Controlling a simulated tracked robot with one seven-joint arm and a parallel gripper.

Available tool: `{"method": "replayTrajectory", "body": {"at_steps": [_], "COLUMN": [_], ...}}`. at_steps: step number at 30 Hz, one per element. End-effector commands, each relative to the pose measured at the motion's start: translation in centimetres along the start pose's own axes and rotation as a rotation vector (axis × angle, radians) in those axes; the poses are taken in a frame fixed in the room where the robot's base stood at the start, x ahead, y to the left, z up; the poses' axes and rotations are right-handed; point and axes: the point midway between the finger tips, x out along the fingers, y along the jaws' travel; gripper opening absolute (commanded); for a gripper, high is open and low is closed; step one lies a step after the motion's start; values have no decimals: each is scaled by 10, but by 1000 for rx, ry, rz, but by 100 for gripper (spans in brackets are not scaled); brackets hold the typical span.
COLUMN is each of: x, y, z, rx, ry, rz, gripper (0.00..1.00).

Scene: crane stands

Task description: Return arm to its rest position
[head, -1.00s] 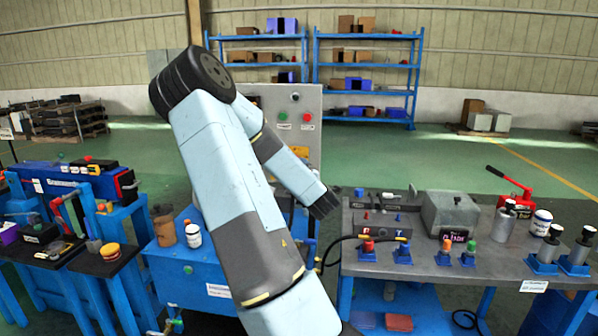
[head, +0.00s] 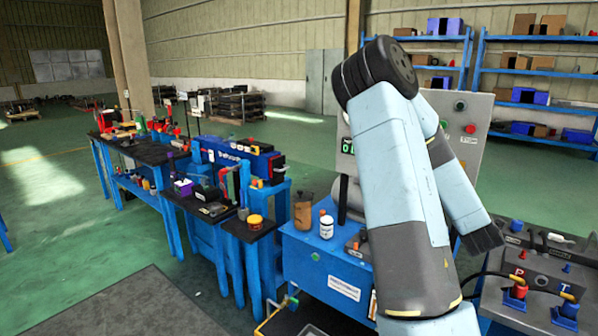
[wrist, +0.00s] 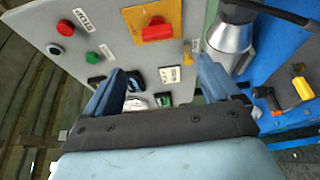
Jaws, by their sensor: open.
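My arm (head: 400,180) stands folded in the right half of the head view, with its elbow up and its forearm sloping down to the right to a dark end. The fingers cannot be made out in the head view. In the wrist view my gripper (wrist: 160,78) is open, its two blue fingers apart with nothing held between them.
A blue bench (head: 300,255) with a white bottle (head: 326,226) and a brown container (head: 302,210) stands left of my arm. Another table (head: 545,275) with red and blue fittings is at right. Workbenches (head: 140,150) run off to the left. Open green floor (head: 50,210) lies at far left.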

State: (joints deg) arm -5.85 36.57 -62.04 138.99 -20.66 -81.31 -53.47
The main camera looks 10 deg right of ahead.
Motion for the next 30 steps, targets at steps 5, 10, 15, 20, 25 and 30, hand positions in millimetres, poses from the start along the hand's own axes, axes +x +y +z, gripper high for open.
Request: {"method": "replayTrajectory", "body": {"at_steps": [5,10,15,20,25,30], "x": [0,-1,-8,-20,-39,-66], "y": [0,0,1,7,17,33], "z": [-3,-14,-34,-58,-88,-121], "rx": [91,278,470,635,792,925], "ry": [-32,-93,-142,-175,-202,-222], "rz": [-31,-106,-198,-290,-396,-508], "gripper": [89,89,89,89,89,89]}}
